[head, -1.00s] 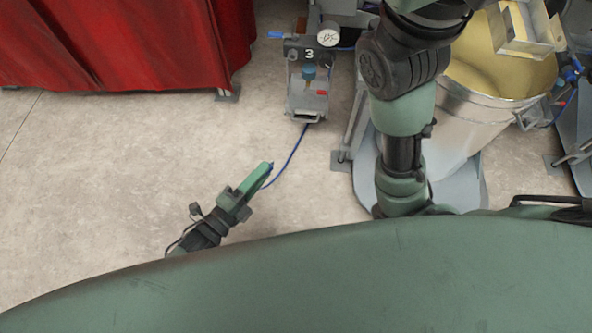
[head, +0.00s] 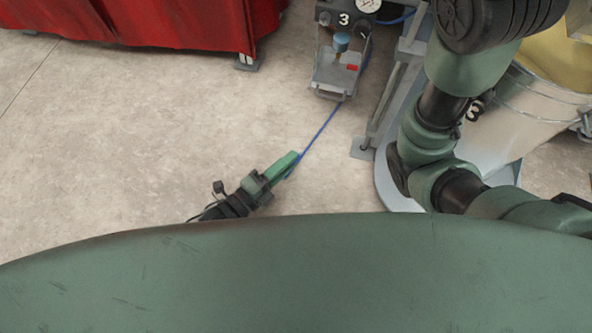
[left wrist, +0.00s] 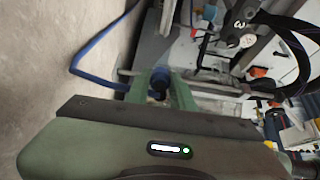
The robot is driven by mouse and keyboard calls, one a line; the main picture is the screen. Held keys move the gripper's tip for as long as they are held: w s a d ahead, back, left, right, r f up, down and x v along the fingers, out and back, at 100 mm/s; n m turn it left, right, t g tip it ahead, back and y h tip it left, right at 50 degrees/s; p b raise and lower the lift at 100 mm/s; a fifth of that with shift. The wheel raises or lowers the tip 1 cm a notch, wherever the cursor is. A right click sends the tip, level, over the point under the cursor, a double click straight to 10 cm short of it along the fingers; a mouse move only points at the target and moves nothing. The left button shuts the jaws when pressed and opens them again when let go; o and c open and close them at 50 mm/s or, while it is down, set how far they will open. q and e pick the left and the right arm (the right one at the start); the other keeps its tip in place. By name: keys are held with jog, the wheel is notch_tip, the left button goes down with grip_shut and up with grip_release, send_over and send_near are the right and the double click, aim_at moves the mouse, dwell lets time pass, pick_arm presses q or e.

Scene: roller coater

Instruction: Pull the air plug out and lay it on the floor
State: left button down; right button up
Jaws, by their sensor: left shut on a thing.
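My left gripper (head: 290,162) is low over the floor, left of the unit marked 3 in the head view. In the left wrist view its green fingers (left wrist: 166,95) are shut on the air plug (left wrist: 159,80), a blue round piece with a dark middle. A blue hose (head: 320,128) runs from beside the fingers up to the unit marked 3 (head: 340,68); it also shows bent in the left wrist view (left wrist: 90,60). In the head view the plug is mostly hidden by the fingers. My right gripper is out of view.
The pale floor (head: 130,140) is clear on the left and around my left gripper. A red curtain (head: 150,20) hangs at the upper left. A metal drum (head: 535,110) stands at the right, behind my right arm.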

pick_arm(q)
jog(key=shift+f, duration=0.55)
jog(key=c, duration=1.1)
grip_release()
jog(key=shift+c, duration=0.2)
jog(key=shift+a, duration=0.1)
jog(key=shift+p+v, duration=1.65)
jog(key=shift+v, duration=2.2)
jog(key=shift+s, duration=0.1)
